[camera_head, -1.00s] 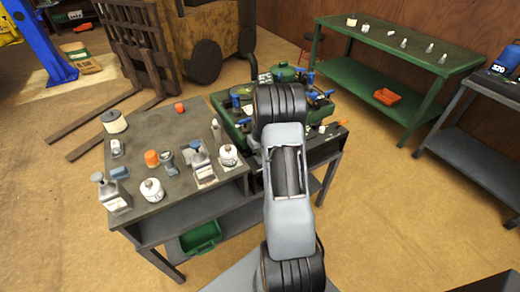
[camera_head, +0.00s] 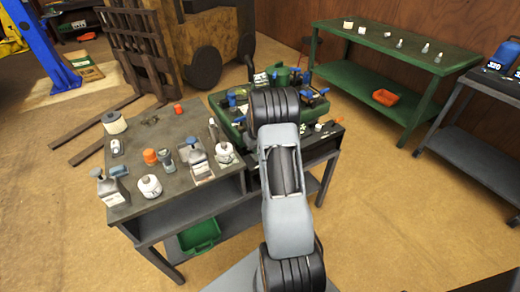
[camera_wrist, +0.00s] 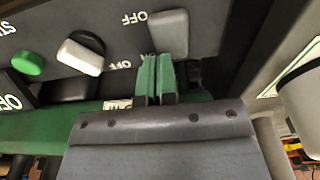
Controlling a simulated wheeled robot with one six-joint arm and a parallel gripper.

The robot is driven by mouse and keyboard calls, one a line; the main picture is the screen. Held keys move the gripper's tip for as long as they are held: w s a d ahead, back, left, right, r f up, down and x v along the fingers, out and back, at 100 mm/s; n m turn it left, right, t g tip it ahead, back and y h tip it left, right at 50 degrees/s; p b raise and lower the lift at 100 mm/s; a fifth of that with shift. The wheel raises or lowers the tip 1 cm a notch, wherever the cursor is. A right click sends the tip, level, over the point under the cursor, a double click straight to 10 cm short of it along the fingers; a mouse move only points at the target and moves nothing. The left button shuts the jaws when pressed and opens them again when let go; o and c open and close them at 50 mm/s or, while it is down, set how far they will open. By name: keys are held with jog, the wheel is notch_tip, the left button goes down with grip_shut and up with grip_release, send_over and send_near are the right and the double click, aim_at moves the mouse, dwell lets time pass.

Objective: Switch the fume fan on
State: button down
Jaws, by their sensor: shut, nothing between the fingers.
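A dark control panel (camera_wrist: 110,30) shows upside down in the wrist view. It carries a grey switch lever (camera_wrist: 168,32), with OFF and a partly covered ON marked beside it. A white switch lever (camera_wrist: 80,56) with another OFF mark stands to its left, and a round green button (camera_wrist: 28,63) is further left. My gripper (camera_wrist: 158,62) is shut and empty, its green fingertips right at the lower end of the grey lever. I cannot tell whether they touch. No fan name is readable on either switch. In the head view my arm hides the gripper.
A dark bench (camera_head: 150,205) with bottles, pots and an orange cap (camera_head: 150,157) stands left of my arm. Blue-handled green equipment (camera_head: 310,105) stands behind the arm. A green table (camera_head: 400,75) is at the back right.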

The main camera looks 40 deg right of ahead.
jog(key=shift+s+a+f, duration=0.3)
jog(key=shift+a+f, duration=0.05)
jog(key=shift+f, duration=0.35)
notch_tip(320, 180, up, 15)
jog(key=w+p, duration=0.2)
jog(key=shift+w+d+r+p, duration=0.15)
jog(key=shift+w+d+p, duration=0.2)
jog(key=shift+d+p, duration=0.1)
jog(key=shift+d+b, duration=0.1)
jog(key=shift+b, duration=0.35)
jog(key=shift+t, duration=0.5)
jog(key=s+b, duration=0.1)
jog(key=s+a+b, duration=0.1)
jog(key=s, duration=0.1)
jog(key=s+a+b, duration=0.1)
jog(key=s, duration=0.1)
jog(key=shift+a+r, duration=0.15)
jog(key=shift+a, duration=0.05)
jog(key=x, duration=1.4)
jog(key=shift+d+b, duration=0.1)
jog(key=shift+b, duration=0.25)
